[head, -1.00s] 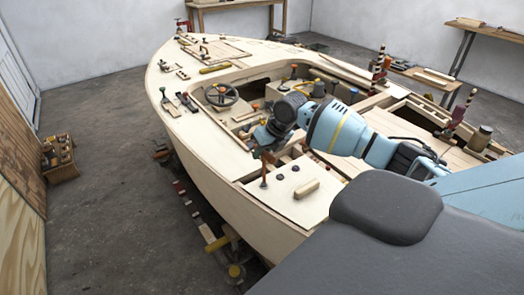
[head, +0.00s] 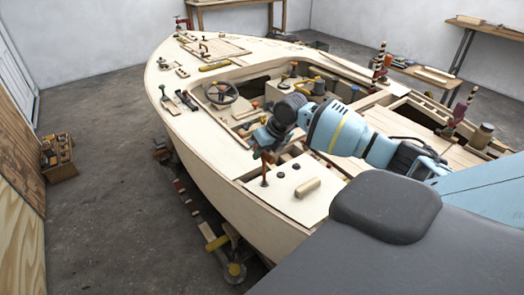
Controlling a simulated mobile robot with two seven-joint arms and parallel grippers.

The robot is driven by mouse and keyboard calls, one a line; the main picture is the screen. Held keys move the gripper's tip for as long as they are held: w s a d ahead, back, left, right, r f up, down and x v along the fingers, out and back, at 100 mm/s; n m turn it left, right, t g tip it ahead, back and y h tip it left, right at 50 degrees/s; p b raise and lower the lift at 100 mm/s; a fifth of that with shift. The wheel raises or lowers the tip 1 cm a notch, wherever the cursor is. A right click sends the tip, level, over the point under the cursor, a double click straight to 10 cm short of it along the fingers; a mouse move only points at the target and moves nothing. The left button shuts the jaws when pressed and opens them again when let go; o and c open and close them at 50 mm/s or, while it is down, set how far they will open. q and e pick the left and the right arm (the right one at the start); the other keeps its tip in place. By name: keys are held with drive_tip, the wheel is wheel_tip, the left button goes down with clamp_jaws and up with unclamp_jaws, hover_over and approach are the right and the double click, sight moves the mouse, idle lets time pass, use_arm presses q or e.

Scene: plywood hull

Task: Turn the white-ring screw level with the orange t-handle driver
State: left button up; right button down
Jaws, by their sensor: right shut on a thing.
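My right gripper (head: 258,148) reaches down over the near side deck of the plywood hull. It is shut on the orange t-handle driver (head: 265,172), whose reddish-orange shaft stands about upright on the deck. The driver's tip meets the deck near its outer edge. The gripper and wrist partly hide the handle. The screw under the tip, its white ring and its slot are too small or hidden to make out. Two small dark round fittings, one (head: 281,175) nearer the driver and one (head: 296,167) farther right, sit in the same deck panel. My left gripper is not in view.
A light wooden block (head: 307,187) lies on the deck right of the driver. A steering wheel (head: 221,93) and a yellow-handled tool (head: 214,68) are farther forward. The open cockpit lies beneath my right arm. A wooden crate (head: 58,157) stands on the floor at left.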

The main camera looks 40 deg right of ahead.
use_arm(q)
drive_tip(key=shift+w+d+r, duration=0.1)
use_arm(e)
drive_tip(key=shift+r, duration=0.1)
drive_tip(key=m+h+p, duration=0.1)
drive_tip(key=m+p, duration=0.1)
drive_tip(key=m, duration=0.2)
drive_tip(key=shift+d+r+h, duration=0.1)
drive_tip(key=shift+r+h, duration=0.05)
drive_tip(key=shift+h, duration=0.25)
drive_tip(key=shift+d+f+m+h+p, duration=0.1)
drive_tip(key=shift+f+m+h+p, duration=0.2)
drive_tip(key=shift+m, duration=0.4)
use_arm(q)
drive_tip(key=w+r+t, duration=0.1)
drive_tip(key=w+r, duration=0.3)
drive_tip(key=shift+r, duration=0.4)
use_arm(e)
drive_tip(key=shift+s, duration=0.1)
